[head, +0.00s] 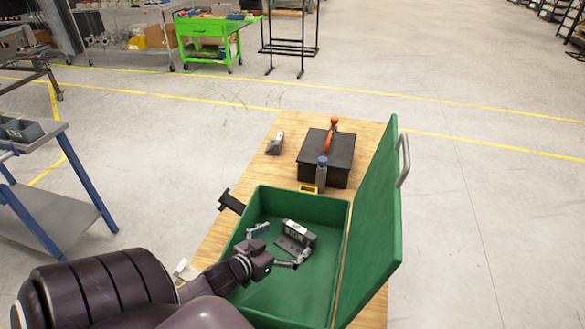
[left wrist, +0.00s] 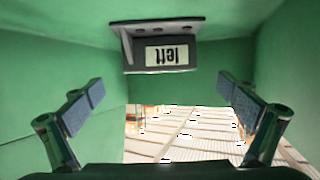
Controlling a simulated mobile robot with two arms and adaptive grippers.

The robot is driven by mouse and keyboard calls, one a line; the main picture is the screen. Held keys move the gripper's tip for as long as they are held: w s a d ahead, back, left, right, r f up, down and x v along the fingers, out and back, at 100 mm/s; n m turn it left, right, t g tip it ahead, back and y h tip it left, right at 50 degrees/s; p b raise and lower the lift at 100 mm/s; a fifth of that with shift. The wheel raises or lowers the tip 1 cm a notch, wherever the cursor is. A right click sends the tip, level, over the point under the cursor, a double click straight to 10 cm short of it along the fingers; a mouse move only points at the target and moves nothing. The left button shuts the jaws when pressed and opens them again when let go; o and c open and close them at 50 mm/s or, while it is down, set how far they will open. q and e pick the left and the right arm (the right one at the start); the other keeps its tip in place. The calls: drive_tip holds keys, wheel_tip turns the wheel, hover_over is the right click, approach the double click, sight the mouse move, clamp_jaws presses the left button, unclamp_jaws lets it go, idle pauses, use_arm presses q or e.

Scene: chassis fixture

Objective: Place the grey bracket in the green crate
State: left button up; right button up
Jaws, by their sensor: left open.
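The grey bracket (head: 300,233) has a white label and lies inside the green crate (head: 248,293), on its floor. The fingers look apart from the bracket. My right gripper is not in view.
The crate's green lid (head: 371,220) stands open on the right. A black box (head: 325,158) with an orange-handled tool and a blue-capped item stand behind the crate. Another small grey part (head: 275,144) lies on the wooden table (head: 262,165). A black part (head: 231,202) is at the crate's left.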

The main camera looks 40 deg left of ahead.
use_arm(q)
drive_tip(key=shift+v, duration=1.35)
drive_tip(key=shift+w+r, duration=0.1)
